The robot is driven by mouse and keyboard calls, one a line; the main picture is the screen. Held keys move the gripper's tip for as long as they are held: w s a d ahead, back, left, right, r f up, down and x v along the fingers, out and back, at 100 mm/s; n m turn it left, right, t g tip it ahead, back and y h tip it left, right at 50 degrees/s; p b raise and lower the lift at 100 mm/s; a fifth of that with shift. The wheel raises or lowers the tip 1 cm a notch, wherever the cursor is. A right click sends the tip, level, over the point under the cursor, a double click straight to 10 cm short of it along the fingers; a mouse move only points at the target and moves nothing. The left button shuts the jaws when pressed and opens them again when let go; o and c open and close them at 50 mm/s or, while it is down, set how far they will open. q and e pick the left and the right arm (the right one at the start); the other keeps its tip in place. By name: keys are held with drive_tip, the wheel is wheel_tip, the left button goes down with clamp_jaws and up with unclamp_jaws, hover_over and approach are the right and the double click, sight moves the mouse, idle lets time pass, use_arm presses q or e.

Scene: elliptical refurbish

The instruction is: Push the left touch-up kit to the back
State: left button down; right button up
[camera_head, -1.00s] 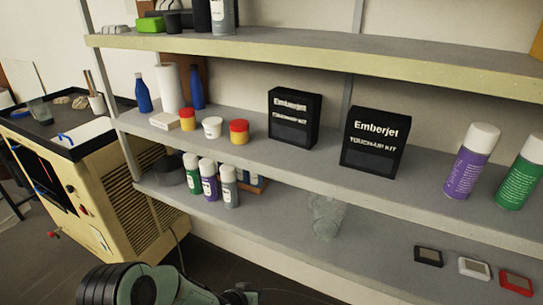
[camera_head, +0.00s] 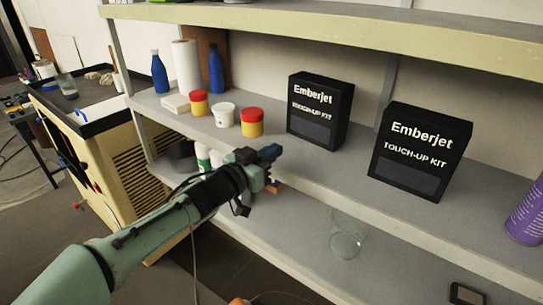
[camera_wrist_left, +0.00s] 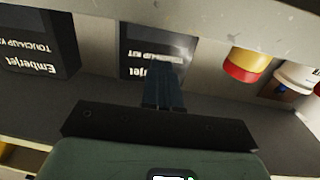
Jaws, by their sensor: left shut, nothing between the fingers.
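The left touch-up kit (camera_head: 318,112), a black box with white Emberjet lettering, stands upright on the middle shelf. A second, similar touch-up kit (camera_head: 420,150) stands to its right. My left gripper (camera_head: 270,153) is shut and empty at the shelf's front edge, in front of and a little left of the left kit. In the upside-down left wrist view, my shut fingers (camera_wrist_left: 163,88) point toward the left kit (camera_wrist_left: 145,45) and overlap its face. I cannot tell there whether they touch; the head view shows a gap. The right kit (camera_wrist_left: 40,45) is at the left there.
A red-lidded yellow jar (camera_head: 252,122), a white jar (camera_head: 224,115) and another red-lidded jar (camera_head: 198,103) stand left of the kit. The lower shelf holds a clear glass (camera_head: 346,240). The upper shelf (camera_head: 330,28) runs above.

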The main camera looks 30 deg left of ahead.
use_arm(q)
drive_tip(key=w, duration=0.4)
drive_tip(key=w+d, duration=0.1)
drive_tip(key=w, duration=0.2)
drive_tip(key=shift+p, duration=0.35)
drive_tip(key=shift+w+d+f, duration=0.1)
drive_tip(key=shift+w, duration=0.65)
drive_tip(key=shift+w+p, duration=0.15)
drive_tip(key=shift+p, duration=0.15)
drive_tip(key=shift+w+d+p, duration=0.2)
drive_tip(key=shift+w+p, duration=0.25)
drive_tip(key=shift+w, duration=0.7)
